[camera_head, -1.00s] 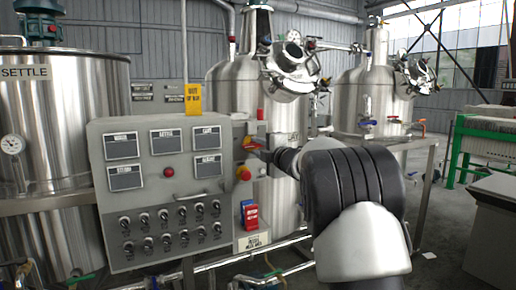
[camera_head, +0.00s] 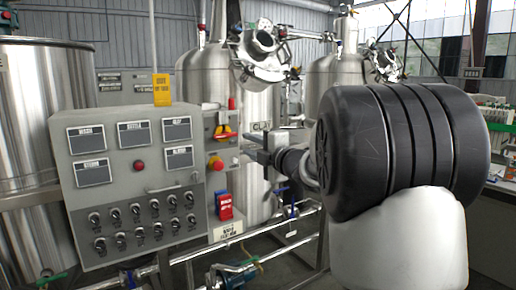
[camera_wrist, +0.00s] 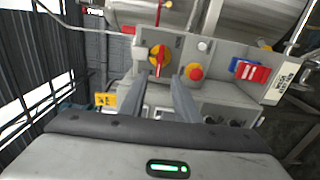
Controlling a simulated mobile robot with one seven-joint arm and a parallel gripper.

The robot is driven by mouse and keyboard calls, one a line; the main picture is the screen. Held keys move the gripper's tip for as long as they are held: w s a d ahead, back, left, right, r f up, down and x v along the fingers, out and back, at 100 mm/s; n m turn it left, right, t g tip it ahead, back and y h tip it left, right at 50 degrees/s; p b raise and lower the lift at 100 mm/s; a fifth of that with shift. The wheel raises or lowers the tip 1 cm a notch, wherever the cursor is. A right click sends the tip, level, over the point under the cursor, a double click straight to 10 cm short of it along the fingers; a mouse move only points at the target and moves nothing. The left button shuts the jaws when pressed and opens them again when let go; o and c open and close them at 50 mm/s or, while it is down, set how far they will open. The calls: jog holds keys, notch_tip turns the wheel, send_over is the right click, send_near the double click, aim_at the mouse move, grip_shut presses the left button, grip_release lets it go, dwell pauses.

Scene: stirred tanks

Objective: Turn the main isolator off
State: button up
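The main isolator is a red handle on a yellow round plate (camera_head: 225,132), on the grey side box of the control panel. Its handle lies about level in the head view. In the wrist view the isolator (camera_wrist: 159,57) is just beyond the fingertips, with the handle running up and down the picture. My gripper (camera_wrist: 158,82) is open, its two fingers apart with nothing between them. In the head view my gripper (camera_head: 250,150) is right of the side box, a little below the isolator and apart from the handle.
A red emergency button (camera_head: 216,162) on yellow sits just below the isolator; it also shows in the wrist view (camera_wrist: 194,72). Red and blue blocks (camera_head: 224,206) hang lower. The control panel (camera_head: 110,190) has several knobs. Steel tanks and pipes stand behind.

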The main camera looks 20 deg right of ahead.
jog(key=shift+v, duration=2.05)
